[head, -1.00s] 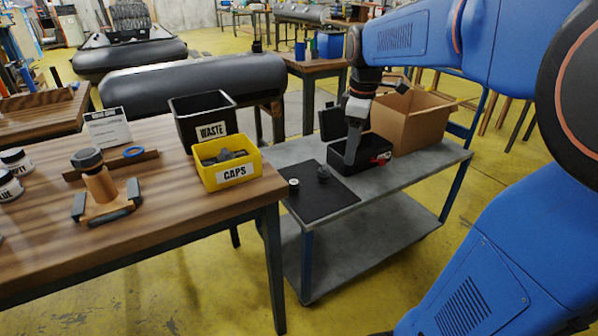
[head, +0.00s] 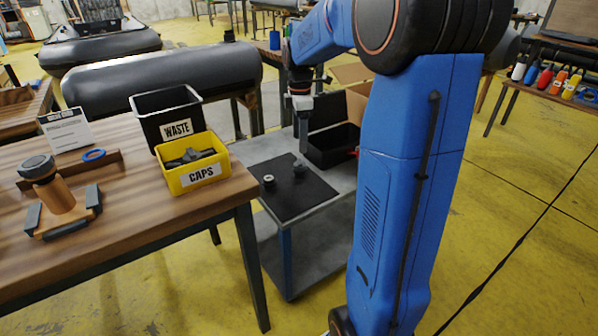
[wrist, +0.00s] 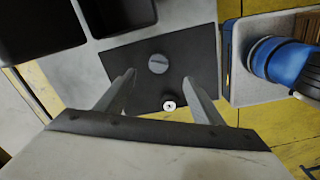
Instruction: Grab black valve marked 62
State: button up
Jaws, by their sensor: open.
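Two small valves sit apart on a black mat (head: 290,201) on the grey cart. One is a dark valve with a grey top (head: 299,169), also in the wrist view (wrist: 158,63). The other is a black valve with a pale centre (head: 268,181), nearer the mat's edge, also in the wrist view (wrist: 169,103). No number 62 is legible on either. My gripper (head: 303,148) is above the mat, pointing down. In the wrist view its fingers (wrist: 158,80) are spread and empty, with the grey-topped valve showing between and beyond their tips.
An open black case (head: 331,150) stands behind the mat, with a cardboard box (head: 358,98) behind it. On the wooden table at left are the yellow CAPS bin (head: 198,176), the black WASTE bin (head: 166,112) and a wooden stand (head: 60,195). The mat is otherwise clear.

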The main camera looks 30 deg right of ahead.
aim_at(300, 161)
notch_tip(300, 161, down, 10)
jog(key=shift+w+d+f, duration=0.1)
jog(key=shift+w+f, duration=0.05)
dwell(0.5)
jog(key=c, duration=1.1)
